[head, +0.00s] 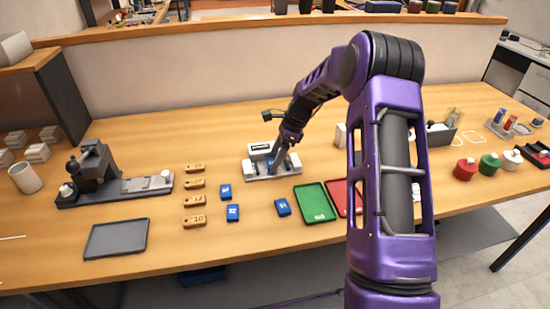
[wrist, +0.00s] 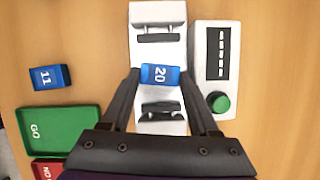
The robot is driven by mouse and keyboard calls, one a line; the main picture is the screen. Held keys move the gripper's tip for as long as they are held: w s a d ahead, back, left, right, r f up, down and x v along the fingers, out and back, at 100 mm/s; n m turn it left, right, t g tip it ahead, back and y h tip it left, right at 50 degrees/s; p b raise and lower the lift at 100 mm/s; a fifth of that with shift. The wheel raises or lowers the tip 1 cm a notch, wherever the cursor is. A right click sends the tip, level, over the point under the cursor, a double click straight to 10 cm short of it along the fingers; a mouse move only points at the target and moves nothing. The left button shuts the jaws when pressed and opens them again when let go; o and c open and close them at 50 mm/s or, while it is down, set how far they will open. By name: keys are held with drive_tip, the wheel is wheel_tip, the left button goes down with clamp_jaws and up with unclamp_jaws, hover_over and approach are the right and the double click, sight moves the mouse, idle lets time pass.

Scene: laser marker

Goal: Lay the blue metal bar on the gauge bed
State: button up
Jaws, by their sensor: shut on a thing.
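A blue metal bar marked 20 (wrist: 160,75) is between the fingers of my gripper (wrist: 161,78) in the wrist view. My gripper is shut on it, one finger at each end. The bar is over the middle of the white gauge bed (wrist: 158,52), between two dark, slotted end pieces. I cannot tell whether the bar touches the bed. The gauge's display and green button (wrist: 221,103) are to the right of the bed. In the head view the gauge (head: 258,170) is mid-table, with my gripper (head: 275,160) low over it, largely hiding the bar.
Other blue bars lie loose, one marked 11 (wrist: 48,77). A green GO tray (wrist: 58,128) and a red tray (wrist: 55,170) are to the left in the wrist view. Brown numbered blocks (head: 195,200), a grey tray (head: 117,240) and a dark machine (head: 95,172) stand left of the gauge.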

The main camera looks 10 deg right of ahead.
drive_tip(key=shift+f, duration=0.1)
idle(0.3)
drive_tip(key=o, duration=1.4)
drive_tip(key=shift+o, duration=0.2)
drive_tip(key=shift+w, duration=0.1)
drive_tip(key=shift+d+r, duration=0.15)
drive_tip(key=shift+r, duration=0.25)
drive_tip(key=p+v, duration=0.1)
drive_tip(key=v, duration=1.5)
drive_tip(key=shift+r, duration=0.3)
